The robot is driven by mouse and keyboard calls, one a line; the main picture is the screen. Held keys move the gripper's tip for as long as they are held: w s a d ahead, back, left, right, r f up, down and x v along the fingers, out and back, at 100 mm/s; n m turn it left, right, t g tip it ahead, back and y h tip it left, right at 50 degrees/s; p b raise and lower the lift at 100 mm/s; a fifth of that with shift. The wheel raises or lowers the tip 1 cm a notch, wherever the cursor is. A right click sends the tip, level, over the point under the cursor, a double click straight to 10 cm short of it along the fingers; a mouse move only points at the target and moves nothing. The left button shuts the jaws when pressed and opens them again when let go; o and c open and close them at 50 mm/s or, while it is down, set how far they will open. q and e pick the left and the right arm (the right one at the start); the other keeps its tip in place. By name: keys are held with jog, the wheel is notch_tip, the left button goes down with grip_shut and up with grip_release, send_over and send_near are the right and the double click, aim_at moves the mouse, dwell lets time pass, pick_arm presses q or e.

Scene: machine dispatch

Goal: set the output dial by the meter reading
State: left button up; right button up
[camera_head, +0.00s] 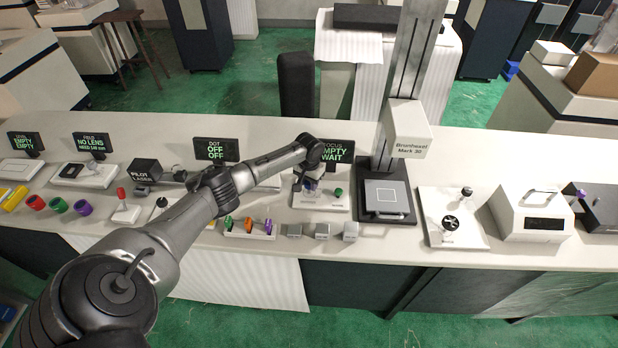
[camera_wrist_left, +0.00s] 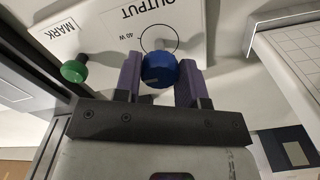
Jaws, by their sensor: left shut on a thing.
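The output dial, a blue round knob (camera_wrist_left: 160,70), sits on a white panel (camera_wrist_left: 205,25) marked OUTPUT, with a ring and "40 W" printed behind it. My left gripper (camera_wrist_left: 161,75) has its purple-grey fingers on either side of the knob, shut on it. In the head view, my left gripper (camera_head: 311,184) points down at the white unit (camera_head: 322,204) in front of the FOCUS screen, and mostly hides the dial. A green MARK button (camera_wrist_left: 74,71) stands left of the dial in the wrist view. The dial's pointer setting is unclear. My right gripper is not in view.
The FOCUS screen (camera_head: 335,154) reads EMPTY, WAIT; the DOT screen (camera_head: 216,149) reads OFF, OFF. Small grey blocks (camera_head: 322,231) and a tray of coloured pieces (camera_head: 249,235) lie in front.

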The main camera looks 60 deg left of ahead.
pick_arm(q)
jog(key=m+p, duration=0.1)
jog(key=m, duration=0.2)
jog(key=shift+m, duration=1.5)
jog(key=o, duration=0.9)
jog(key=shift+r+p, duration=0.1)
jog(key=shift+p, duration=0.2)
notch_tip(320, 180, up, 14)
jog(key=shift+f+p, duration=0.15)
jog(key=shift+p, duration=0.75)
